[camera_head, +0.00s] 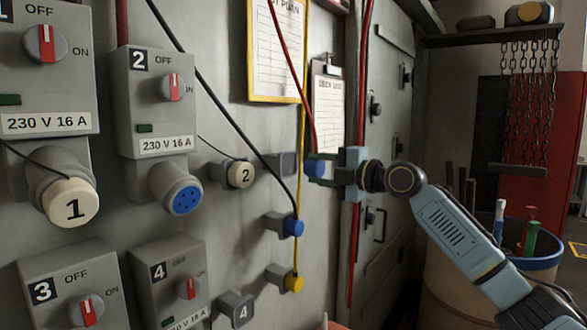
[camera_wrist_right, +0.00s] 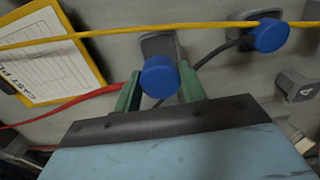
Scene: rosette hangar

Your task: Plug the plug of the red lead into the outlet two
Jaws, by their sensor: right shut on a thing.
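The outlet two (camera_head: 160,95) is a grey box marked 2. Its red switch handle stands upright, beside OFF. Its blue socket (camera_head: 182,199) faces out uncovered, and the cap marked 2 (camera_head: 241,175) sits to its right. The red lead (camera_head: 291,60) runs down to a blue plug (camera_head: 315,167). My right gripper (camera_head: 322,169) is shut on this plug, right of the socket. In the right wrist view the plug (camera_wrist_right: 158,77) is between the green fingertips, in front of a grey holder. I cannot tell whether it touches the holder. My left gripper is not in view.
Below the grey holder (camera_head: 284,163) are another blue plug (camera_head: 293,228) on a dark lead and a yellow plug (camera_head: 293,284). The dark lead (camera_head: 215,95) crosses the wall between outlet two and my right gripper. Outlets three (camera_head: 60,275) and four (camera_head: 160,272) are below.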

